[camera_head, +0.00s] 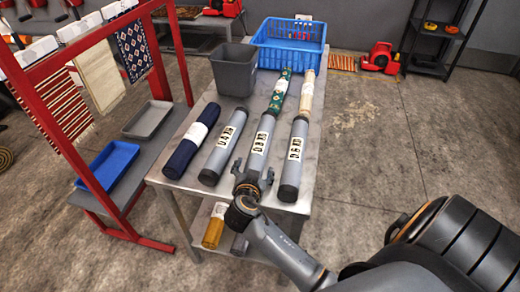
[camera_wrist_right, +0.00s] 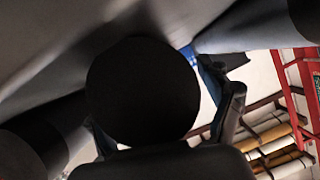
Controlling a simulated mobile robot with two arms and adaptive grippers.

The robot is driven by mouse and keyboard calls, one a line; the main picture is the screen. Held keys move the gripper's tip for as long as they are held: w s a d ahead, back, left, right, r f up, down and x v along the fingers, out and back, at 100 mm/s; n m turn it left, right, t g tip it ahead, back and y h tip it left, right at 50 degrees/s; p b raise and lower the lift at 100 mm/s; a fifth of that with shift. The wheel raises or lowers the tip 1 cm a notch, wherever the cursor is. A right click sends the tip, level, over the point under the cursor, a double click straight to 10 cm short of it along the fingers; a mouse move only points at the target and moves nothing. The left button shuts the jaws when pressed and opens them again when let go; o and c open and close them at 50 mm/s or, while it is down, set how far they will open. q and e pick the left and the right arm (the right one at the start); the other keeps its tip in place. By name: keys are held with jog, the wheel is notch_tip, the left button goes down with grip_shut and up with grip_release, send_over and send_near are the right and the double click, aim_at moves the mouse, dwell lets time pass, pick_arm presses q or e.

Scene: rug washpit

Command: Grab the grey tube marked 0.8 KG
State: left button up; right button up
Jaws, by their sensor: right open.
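Three grey tubes with black end caps and white labels lie side by side on the metal table (camera_head: 330,62). The middle tube (camera_head: 266,125) has a label that seems to read 0.8 KG. The left tube (camera_head: 222,148) and right tube (camera_head: 296,150) have similar labels, too small to read surely. My right gripper (camera_head: 252,177) is open at the near end of the middle tube, its fingers on either side of it. In the right wrist view a round black end cap (camera_wrist_right: 143,92) fills the space between the fingers; contact cannot be told. My left gripper is not in view.
A dark blue roll (camera_head: 192,142) lies left of the tubes. A green patterned roll (camera_head: 280,92) and a cream roll (camera_head: 307,92) lie behind. A grey bin (camera_head: 233,72) and blue crate (camera_head: 290,45) stand at the back. A red rack (camera_head: 97,190) stands left.

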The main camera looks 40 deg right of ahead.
grip_shut()
jog(key=shift+w+d+r, duration=0.1)
jog(key=shift+w+r, duration=0.05)
dwell(0.4)
